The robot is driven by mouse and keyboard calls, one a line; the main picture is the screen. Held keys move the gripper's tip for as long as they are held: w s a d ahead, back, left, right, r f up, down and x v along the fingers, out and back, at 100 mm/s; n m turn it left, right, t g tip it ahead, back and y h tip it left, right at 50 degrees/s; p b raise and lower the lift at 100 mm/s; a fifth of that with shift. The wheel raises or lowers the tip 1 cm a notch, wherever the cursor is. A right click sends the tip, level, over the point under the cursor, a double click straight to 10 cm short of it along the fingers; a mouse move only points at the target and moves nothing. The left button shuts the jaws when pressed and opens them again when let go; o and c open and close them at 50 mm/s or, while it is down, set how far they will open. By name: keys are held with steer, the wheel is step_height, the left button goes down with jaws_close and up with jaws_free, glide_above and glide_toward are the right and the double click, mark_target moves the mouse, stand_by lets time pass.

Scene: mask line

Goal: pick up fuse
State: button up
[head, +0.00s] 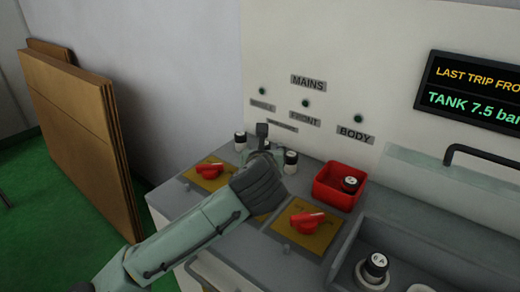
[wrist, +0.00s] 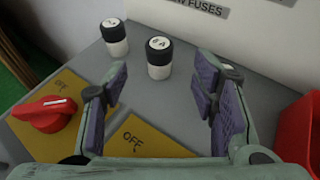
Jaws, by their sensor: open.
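My gripper (head: 268,152) is open over the back left of the grey console. In the wrist view my gripper (wrist: 163,82) has its purple-padded fingers spread with nothing between them. A white fuse with a black cap (wrist: 159,60) stands upright just beyond the fingertips, within the gap as seen; its cap label appears to end in A. A second similar fuse (wrist: 115,40) stands farther back to its left. In the head view, one fuse (head: 240,141) shows left of my gripper and another (head: 291,161) right of it. The gripper partly hides the console there.
A red box (head: 325,192) holding a fuse stands to the right. Yellow plates with red switches (head: 208,169) (head: 307,223) lie along the front. Another fuse (head: 375,268) stands in a grey tray at the right. The labelled wall panel (head: 410,50) rises behind.

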steer(key=p+x, duration=0.2)
steer(key=x, duration=0.4)
steer(key=shift+w, duration=0.4)
steer(key=c, duration=1.3)
